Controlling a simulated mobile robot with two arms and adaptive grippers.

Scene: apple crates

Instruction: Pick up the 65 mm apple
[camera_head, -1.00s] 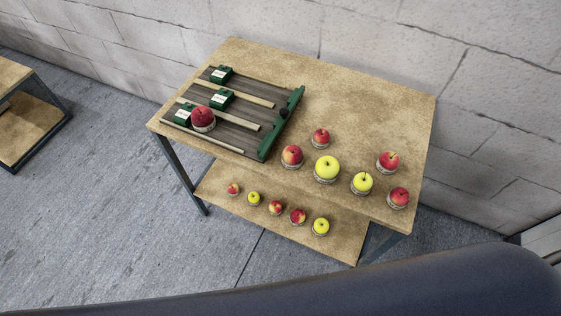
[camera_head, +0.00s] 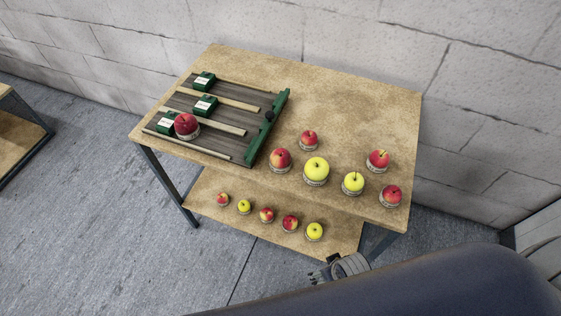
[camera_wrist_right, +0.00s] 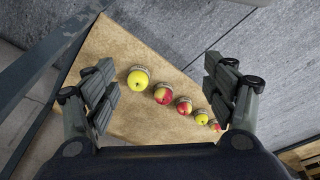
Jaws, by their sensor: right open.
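Several red and yellow apples sit on small rings, and I cannot tell which is 65 mm. On the lower shelf, a row runs from a small red apple (camera_head: 222,199) past a yellow one (camera_head: 244,206), a red-yellow one (camera_head: 267,215) and a red one (camera_head: 290,223) to a yellow apple (camera_head: 315,231). This last yellow apple (camera_wrist_right: 138,80) is nearest in the right wrist view. My right gripper (camera_wrist_right: 160,62) is open and empty, with the shelf row beyond its fingers. In the head view it shows partly, in front of the shelf's right end. My left gripper is not in view.
The tabletop (camera_head: 340,105) holds more apples, including a large yellow one (camera_head: 316,170). A green-edged sorting tray (camera_head: 268,128) holds a red apple (camera_head: 186,125) and green labelled blocks. The tabletop overhangs the shelf (camera_head: 205,182). A table leg (camera_head: 165,180) stands left.

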